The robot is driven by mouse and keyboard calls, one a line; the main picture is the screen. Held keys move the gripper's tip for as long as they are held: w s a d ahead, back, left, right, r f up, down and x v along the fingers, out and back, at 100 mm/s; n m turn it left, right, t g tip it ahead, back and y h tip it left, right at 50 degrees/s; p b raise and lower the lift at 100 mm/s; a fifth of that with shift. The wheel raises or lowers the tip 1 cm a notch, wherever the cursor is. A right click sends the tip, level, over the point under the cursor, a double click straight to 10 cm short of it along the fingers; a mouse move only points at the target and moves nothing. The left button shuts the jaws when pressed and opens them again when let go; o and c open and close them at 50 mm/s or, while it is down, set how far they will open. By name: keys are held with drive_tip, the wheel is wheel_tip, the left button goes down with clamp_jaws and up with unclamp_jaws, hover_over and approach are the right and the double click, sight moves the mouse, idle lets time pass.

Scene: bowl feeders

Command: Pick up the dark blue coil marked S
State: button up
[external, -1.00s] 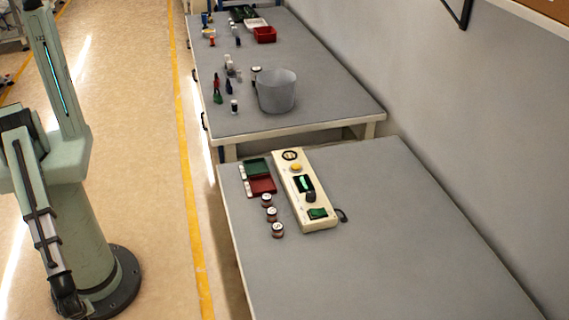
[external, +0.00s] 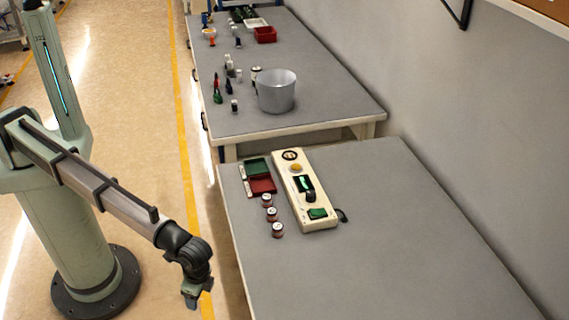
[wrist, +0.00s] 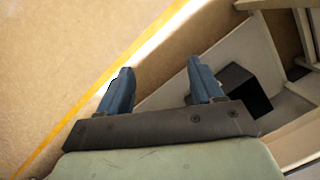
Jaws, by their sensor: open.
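Three small round coils with pale marked tops stand in a row on the near grey table: a far one (external: 266,200), a middle one (external: 271,214) and a near one (external: 277,230). Their sides look dark and reddish. The letters are too small to read surely, so I cannot tell which coil is the dark blue one marked S. My gripper (external: 191,301) hangs left of the near table, over the floor and apart from the coils. In the wrist view my gripper (wrist: 158,70) is open, with nothing between its two blue fingers. No coil shows there.
A cream control box (external: 306,190) stands right of the coils. A green tray (external: 257,167) and a red tray (external: 262,185) lie behind them. The near table (external: 390,240) is clear on its right. A grey bucket (external: 276,92) stands on the far table.

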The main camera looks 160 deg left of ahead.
drive_tip(key=s+a+r, duration=0.1)
drive_tip(key=a+r, duration=0.4)
drive_tip(key=s+a+r+n, duration=0.1)
drive_tip(key=a+r, duration=0.4)
drive_tip(key=a, duration=0.1)
drive_tip(key=s+a+r+n, duration=0.1)
drive_tip(key=a+r, duration=0.4)
drive_tip(key=shift+s+a+t+y, duration=0.2)
drive_tip(key=shift+t+y, duration=0.1)
drive_tip(key=shift+t, duration=0.1)
drive_tip(key=s+a+r+n, duration=0.1)
drive_tip(key=s+a+r, duration=0.5)
drive_tip(key=a+r, duration=0.35)
hover_over(278, 226)
drive_tip(key=shift+t+y, duration=0.3)
drive_tip(key=shift+y, duration=0.1)
drive_tip(key=f, duration=0.9)
drive_tip(key=shift+w+f, duration=0.1)
drive_tip(key=shift+w, duration=0.15)
drive_tip(key=shift+s+f, duration=0.2)
drive_tip(key=shift+f, duration=2.35)
drive_tip(key=c, duration=1.1)
drive_tip(key=shift+c, duration=0.2)
